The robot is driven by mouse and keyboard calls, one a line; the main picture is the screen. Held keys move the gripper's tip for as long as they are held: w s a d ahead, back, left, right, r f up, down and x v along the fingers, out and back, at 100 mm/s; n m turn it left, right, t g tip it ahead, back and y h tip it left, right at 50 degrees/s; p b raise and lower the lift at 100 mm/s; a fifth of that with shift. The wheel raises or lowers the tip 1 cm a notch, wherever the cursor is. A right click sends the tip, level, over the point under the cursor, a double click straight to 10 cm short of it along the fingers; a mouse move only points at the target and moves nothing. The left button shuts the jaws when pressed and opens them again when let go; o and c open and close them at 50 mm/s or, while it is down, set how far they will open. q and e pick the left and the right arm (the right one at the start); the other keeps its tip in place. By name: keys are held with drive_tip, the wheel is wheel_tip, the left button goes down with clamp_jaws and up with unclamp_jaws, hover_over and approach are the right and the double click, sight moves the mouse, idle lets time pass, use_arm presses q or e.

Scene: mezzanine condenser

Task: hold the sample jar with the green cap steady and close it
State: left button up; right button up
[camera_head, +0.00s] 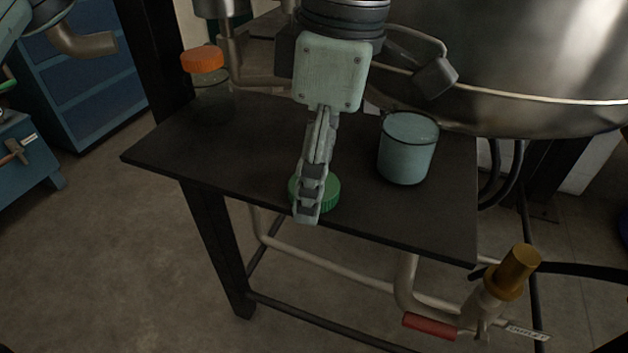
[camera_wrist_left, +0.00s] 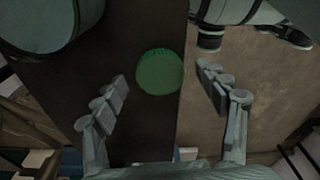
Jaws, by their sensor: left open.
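The green cap (camera_head: 328,192) is near the front edge of the dark table, partly hidden behind my left gripper (camera_head: 309,200). No jar body can be made out under it. In the left wrist view the green cap (camera_wrist_left: 160,72) shows as a round disc between the open fingertips, with a gap on each side. My left gripper (camera_wrist_left: 163,80) points down, its fingers one behind the other in the head view. I cannot tell whether a finger touches the cap. My right gripper is not in view.
A clear jar with an orange cap (camera_head: 203,59) stands at the back left of the table (camera_head: 410,232). A teal mug (camera_head: 407,150) stands right of my gripper. A large metal vessel (camera_head: 530,60) is behind. A yellow-handled valve (camera_head: 515,270) and pipes are at lower right.

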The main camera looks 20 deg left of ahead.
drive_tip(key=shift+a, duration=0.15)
use_arm(q)
drive_tip(key=c, duration=0.8)
drive_tip(key=shift+c, duration=0.2)
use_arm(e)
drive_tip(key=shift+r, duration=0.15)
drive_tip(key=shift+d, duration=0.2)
use_arm(q)
drive_tip(key=shift+r, duration=0.65)
wheel_tip(320, 180, up, 3)
drive_tip(key=s+a+r, duration=0.6)
drive_tip(key=s+a, duration=0.1)
drive_tip(key=a, duration=0.1)
drive_tip(key=shift+s+a+r, duration=0.3)
drive_tip(key=shift+s+a, duration=0.1)
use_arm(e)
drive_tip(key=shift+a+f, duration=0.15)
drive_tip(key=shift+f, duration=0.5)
